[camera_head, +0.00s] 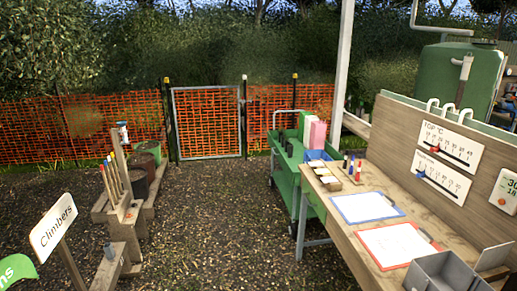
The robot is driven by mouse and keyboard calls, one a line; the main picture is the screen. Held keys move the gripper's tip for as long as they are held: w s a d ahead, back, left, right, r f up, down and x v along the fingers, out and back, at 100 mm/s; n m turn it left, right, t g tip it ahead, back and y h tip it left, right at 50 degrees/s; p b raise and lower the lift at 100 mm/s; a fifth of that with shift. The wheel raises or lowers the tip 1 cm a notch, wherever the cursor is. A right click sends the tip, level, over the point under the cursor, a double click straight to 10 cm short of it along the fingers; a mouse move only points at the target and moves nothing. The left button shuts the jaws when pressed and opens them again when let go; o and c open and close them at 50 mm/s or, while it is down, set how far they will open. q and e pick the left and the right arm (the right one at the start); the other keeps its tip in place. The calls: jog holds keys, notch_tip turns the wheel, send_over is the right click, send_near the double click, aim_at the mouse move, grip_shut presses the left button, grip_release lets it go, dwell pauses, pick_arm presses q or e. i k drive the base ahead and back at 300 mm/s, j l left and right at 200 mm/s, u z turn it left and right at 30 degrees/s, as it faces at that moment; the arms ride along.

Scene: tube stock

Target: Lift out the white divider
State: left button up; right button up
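I cannot make out a white divider for certain. A grey open crate (425,287) stands at the near right end of the wooden bench (372,178), cut off by the bottom edge of the view. Its inside shows only in part, and I see no white piece in it. A flat light-grey panel (493,256) stands upright on the bench just right of the crate; I cannot tell what it is. Neither of my grippers is in view.
A blue clipboard (367,207) and a red clipboard (398,244) lie on the bench. A small wooden holder (350,177) with markers stands beyond them. A green cart (287,172) is behind the bench. Gravel ground at centre is clear. A "Climbers" sign (53,226) stands left.

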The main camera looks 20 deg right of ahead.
aim_at(492, 257)
jog(key=i+z, duration=0.7)
jog(key=z, duration=0.15)
jog(key=i+j+z, duration=0.2)
jog(key=z, duration=0.25)
jog(key=i+j, duration=0.05)
jog(key=i, duration=0.05)
